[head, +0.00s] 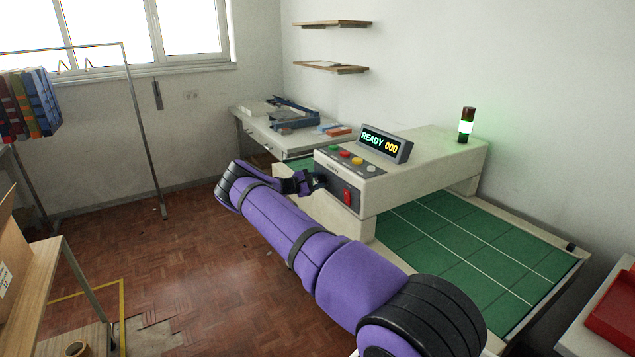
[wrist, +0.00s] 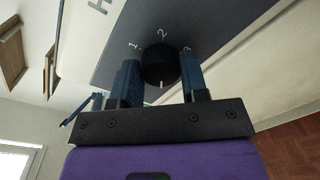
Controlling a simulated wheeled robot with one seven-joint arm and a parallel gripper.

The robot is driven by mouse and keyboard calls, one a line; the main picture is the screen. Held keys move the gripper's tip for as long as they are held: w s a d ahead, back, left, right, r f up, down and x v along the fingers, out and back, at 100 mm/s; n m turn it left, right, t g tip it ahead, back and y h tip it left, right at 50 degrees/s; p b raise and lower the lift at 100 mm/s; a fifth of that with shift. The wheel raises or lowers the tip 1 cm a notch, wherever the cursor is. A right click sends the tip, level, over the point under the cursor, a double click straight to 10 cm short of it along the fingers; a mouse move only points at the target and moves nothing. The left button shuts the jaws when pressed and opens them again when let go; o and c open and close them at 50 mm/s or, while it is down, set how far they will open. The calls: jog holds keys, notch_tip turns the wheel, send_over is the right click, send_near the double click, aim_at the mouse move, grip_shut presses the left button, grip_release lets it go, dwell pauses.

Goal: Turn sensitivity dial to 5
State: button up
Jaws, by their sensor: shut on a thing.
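The sensitivity dial (wrist: 156,62) is a round black knob on the dark panel of the white machine. In the wrist view, my gripper (wrist: 160,68) is shut on the dial, with one blue finger on each side. A white mark on the dial points down toward my gripper's base. The printed numbers 1, 2 and 3 show around the dial's far side; any others are hidden behind my gripper. In the head view, my gripper (head: 314,182) reaches the front panel's left part, and the dial is mostly covered there.
The machine's display (head: 386,145) reads READY 000. A red switch (head: 347,195) sits to the right of the dial, and colored buttons (head: 345,153) lie above. A signal lamp (head: 466,125) glows green-white. A green cutting bed (head: 470,240) extends right.

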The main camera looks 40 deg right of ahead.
jog(key=shift+a+m, duration=0.1)
jog(key=shift+m, duration=0.5)
jog(key=o, duration=0.9)
jog(key=v, duration=1)
jog(key=shift+a, duration=0.35)
jog(key=shift+w, duration=0.1)
